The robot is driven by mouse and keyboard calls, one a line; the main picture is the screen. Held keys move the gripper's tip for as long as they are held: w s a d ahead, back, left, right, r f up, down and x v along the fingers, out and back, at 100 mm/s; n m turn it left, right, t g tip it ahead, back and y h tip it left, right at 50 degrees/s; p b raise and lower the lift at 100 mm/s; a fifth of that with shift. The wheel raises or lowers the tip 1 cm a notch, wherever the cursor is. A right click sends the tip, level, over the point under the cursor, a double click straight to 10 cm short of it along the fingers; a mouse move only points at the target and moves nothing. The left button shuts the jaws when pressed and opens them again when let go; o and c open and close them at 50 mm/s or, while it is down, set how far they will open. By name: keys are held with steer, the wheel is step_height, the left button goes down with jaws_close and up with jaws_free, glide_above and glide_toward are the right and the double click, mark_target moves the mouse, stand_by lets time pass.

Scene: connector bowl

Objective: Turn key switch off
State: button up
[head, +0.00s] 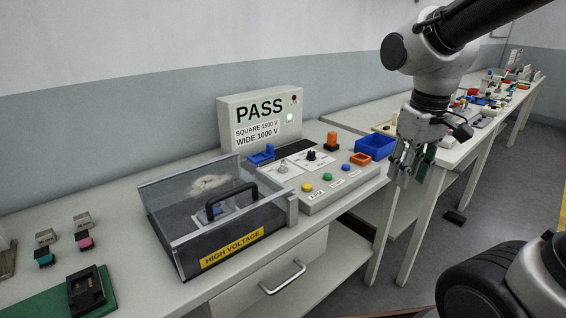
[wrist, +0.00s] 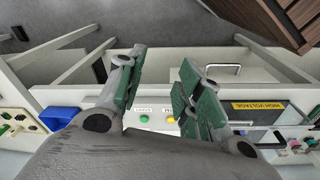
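The control panel (head: 340,183) sits on the bench right of the clear-lidded high-voltage box (head: 222,262). On its top are a small silver switch (head: 283,167) on a white plate and a black knob (head: 311,155) on another plate. Which one is the key switch is too small to tell, and its setting cannot be read. My gripper (head: 411,160) hangs in the air right of the panel, apart from it. In the wrist view, my gripper (wrist: 160,78) has its green-padded fingers spread with nothing between them.
Behind stands a display box (head: 262,112) reading PASS. A blue bin (head: 375,145) is right of the panel. Connectors (head: 85,242) lie at left.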

mark_target(283, 162)
steer(key=shift+t+h, duration=0.5)
steer(key=shift+h, duration=0.3)
steer(key=w+a+f, duration=0.3)
steer(key=w+a, duration=0.3)
steer(key=w, duration=0.1)
steer(key=w+a+f, duration=0.4)
steer(key=w+a, duration=0.3)
steer(key=w+a+f, duration=0.3)
steer(key=w+a, duration=0.3)
steer(key=w, duration=0.2)
steer(key=shift+a+f, duration=0.15)
steer(key=shift+a, duration=0.05)
steer(key=shift+m+t, duration=0.4)
steer(key=shift+m, duration=0.4)
steer(key=w+a, duration=0.1)
steer(key=w, duration=0.1)
steer(key=w+a, duration=0.1)
steer(key=shift+w+a, duration=0.2)
steer(key=shift+w, duration=0.2)
steer(key=w+a+r+m+t+y, duration=0.1)
steer(key=w+a+r+m+t, duration=0.1)
steer(key=w+a+r+m, duration=0.15)
steer(key=shift+g, duration=0.3)
steer(key=x, duration=0.5)
steer(key=d+x, duration=0.1)
steer(key=x, duration=0.2)
steer(key=shift+w+f, duration=0.1)
steer(key=shift+f, duration=0.15)
steer(key=shift+d, duration=0.1)
jaws_close()
